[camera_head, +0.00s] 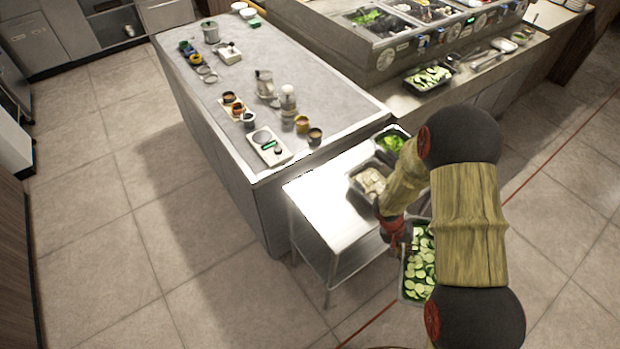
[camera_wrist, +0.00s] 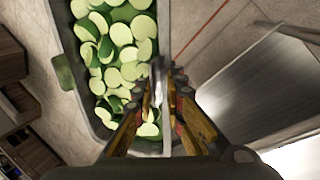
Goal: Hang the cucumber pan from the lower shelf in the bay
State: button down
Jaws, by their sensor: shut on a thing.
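The cucumber pan (camera_head: 403,284), a dark-rimmed metal tub of green slices, is held out in the air in front of the small steel table. My gripper (camera_head: 404,243) is at its upper left edge, partly hidden by my arm. In the wrist view, my gripper (camera_wrist: 165,78) is shut on the pan's right side wall, with cucumber slices (camera_wrist: 120,50) to the left. The pan (camera_wrist: 63,40) looks about level. A lower shelf (camera_head: 352,257) shows under the small steel table top (camera_head: 318,197). I cannot tell which opening is the bay.
A pan of pale slices (camera_head: 370,182) and a pan of greens (camera_head: 392,140) stand on the small table. The long counter (camera_head: 215,110) behind holds jars and a scale. Another cucumber pan (camera_head: 430,78) sits below the topping wells. The tiled floor at left is clear.

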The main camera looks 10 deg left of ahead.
notch_tip(320, 180, up, 18)
jog(key=p, duration=1.6)
jog(key=shift+p, duration=0.4)
